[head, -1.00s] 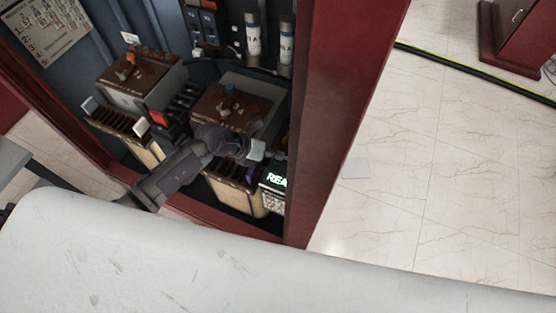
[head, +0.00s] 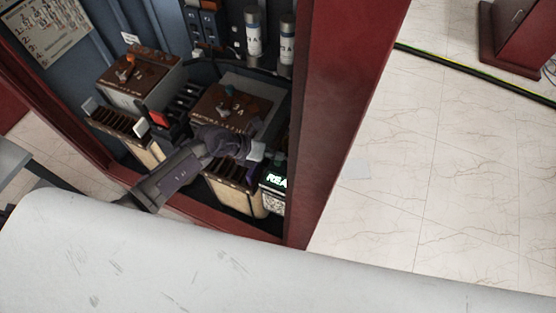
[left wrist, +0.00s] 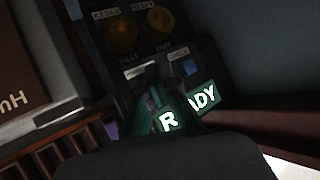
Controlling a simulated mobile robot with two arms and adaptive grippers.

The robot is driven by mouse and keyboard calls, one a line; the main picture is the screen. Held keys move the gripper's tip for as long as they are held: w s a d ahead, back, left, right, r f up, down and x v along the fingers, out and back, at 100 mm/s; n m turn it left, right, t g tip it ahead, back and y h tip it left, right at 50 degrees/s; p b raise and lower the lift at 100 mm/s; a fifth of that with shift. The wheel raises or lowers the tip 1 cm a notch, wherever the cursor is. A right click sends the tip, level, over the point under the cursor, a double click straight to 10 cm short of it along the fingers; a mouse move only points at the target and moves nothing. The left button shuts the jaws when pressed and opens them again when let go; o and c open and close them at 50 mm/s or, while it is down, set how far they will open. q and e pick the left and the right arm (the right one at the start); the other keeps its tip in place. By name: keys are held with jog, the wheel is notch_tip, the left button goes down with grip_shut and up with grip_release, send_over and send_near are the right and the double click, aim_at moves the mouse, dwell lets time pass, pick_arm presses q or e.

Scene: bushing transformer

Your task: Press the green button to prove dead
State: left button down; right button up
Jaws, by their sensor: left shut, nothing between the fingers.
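A dark test unit (left wrist: 135,50) stands inside the red-framed cabinet. Its lit display (left wrist: 203,97) reads "READY" in the left wrist view, with my fingers crossing part of it. The display also shows in the head view (head: 275,181), cut off by the cabinet frame. I cannot clearly make out the green button; a dim teal patch shows beside my fingers. My left gripper (head: 264,154) is shut and empty, just above the display in the head view. In the left wrist view its fingertips (left wrist: 170,80) overlap the panel; I cannot tell whether they touch it. My right gripper is not in view.
Brown-topped units (head: 142,75) with switches stand to the left. The red cabinet post (head: 335,110) rises close to my gripper's right. Open tiled floor (head: 440,190) lies beyond it.

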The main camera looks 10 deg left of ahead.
aim_at(276, 162)
pick_arm(q)
jog(key=shift+f, duration=0.15)
jog(key=shift+f, duration=0.3)
jog(key=shift+f+b, duration=0.45)
jog(key=shift+b, duration=0.05)
dwell(0.5)
dwell(0.3)
jog(key=shift+r+p, duration=0.9)
jog(key=shift+p, duration=0.05)
notch_tip(276, 162, up, 5)
jog(key=p, duration=0.5)
jog(key=shift+r, duration=0.1)
